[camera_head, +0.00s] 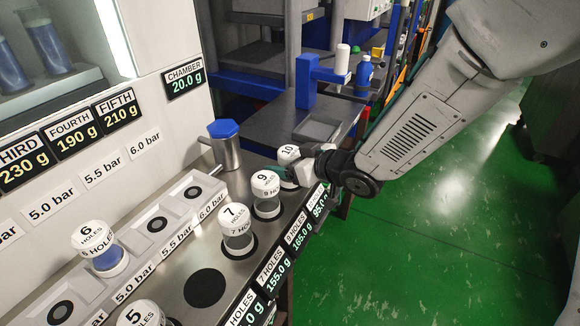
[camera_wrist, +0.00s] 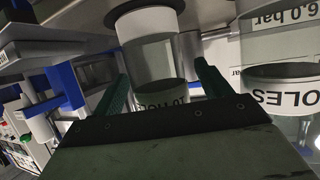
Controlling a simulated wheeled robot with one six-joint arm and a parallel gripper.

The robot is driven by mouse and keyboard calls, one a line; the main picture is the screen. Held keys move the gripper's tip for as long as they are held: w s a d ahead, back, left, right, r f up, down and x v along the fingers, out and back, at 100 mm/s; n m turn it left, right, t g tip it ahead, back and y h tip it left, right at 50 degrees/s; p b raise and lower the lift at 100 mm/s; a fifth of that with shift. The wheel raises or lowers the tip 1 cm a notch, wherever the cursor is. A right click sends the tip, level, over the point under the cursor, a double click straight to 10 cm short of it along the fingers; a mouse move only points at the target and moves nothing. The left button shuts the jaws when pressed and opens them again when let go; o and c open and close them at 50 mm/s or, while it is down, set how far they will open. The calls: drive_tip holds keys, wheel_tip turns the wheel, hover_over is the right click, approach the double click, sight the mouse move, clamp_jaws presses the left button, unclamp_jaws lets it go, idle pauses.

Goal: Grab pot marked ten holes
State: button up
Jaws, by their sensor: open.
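The pot marked 10 holes (camera_head: 289,154) stands at the far end of the row on the metal bench, partly hidden by my gripper (camera_head: 300,173). In the wrist view the picture is upside down. There the clear pot with white bands (camera_wrist: 152,58) lies between my two green fingers, with "10 HOLES" partly readable on the near band. The fingers are open, one on each side of the pot, with gaps visible between them and it. My gripper reaches the pot from the right in the head view.
The pot marked 9 (camera_head: 266,194) stands close beside my gripper, with pot 7 (camera_head: 237,228) and pot 5 (camera_head: 142,314) nearer. Pot 6 (camera_head: 98,248) sits on the pressure stand. A blue-capped metal cylinder (camera_head: 225,145) stands behind. A black spot (camera_head: 204,288) on the bench is bare.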

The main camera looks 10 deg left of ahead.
drive_tip(key=c, duration=1.2)
drive_tip(key=shift+r, duration=0.1)
